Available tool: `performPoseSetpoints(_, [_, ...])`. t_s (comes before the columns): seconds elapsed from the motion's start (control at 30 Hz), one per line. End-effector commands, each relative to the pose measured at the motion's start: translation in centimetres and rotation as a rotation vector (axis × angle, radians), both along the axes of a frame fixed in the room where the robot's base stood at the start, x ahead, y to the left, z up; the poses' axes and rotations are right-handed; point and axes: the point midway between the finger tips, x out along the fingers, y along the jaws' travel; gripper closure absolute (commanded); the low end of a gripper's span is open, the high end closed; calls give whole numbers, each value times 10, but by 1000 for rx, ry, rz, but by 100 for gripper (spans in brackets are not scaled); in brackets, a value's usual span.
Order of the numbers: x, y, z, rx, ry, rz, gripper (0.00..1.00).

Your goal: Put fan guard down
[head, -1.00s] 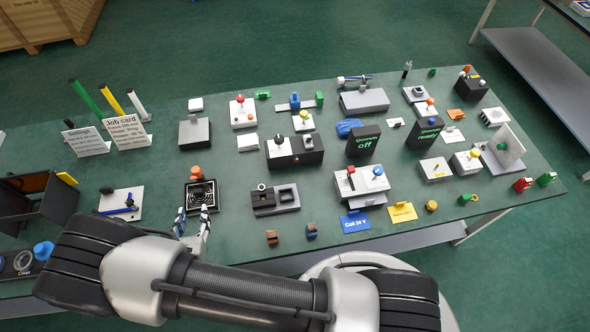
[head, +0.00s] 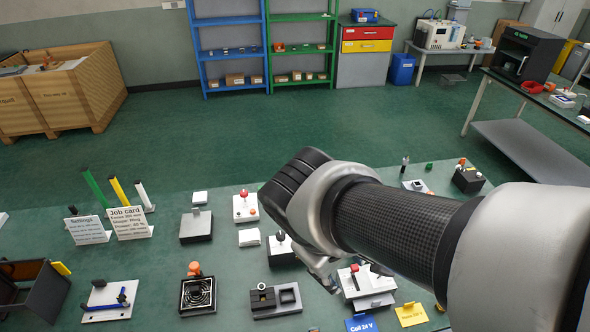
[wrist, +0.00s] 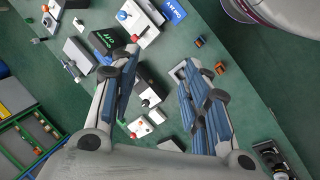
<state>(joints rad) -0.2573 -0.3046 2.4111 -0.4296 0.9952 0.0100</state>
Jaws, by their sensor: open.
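The fan guard (head: 199,294), a light grille of rings, lies on a black square frame near the front of the bench in the head view. An orange knob (head: 194,268) stands just behind it. The black frame (wrist: 279,158) also shows at the lower right corner of the wrist view, partly cut off. My gripper (wrist: 160,60) is open with nothing between its fingers, above the bench and apart from the guard. In the head view my gripper (head: 324,278) is to the right of the guard, mostly hidden behind my arm.
A white tray with a blue tool (head: 110,301) lies to the left. A job card (head: 128,221) stands behind. My arm hides much of the bench's right half.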

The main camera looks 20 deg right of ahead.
Motion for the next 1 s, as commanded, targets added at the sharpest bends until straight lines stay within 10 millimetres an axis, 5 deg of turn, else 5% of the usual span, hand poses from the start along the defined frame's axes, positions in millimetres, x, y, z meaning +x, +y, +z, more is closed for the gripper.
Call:
performPoseSetpoints(0.1, [-27,2,17,185,-124,-181,57])
performPoseSetpoints(0.3, [-49,14,32,390,-269,-353,57])
performPoseSetpoints(0.73, [-53,20,36,448,-309,-394,57])
performPoseSetpoints(1.0, [-53,20,13,448,-308,-392,57])
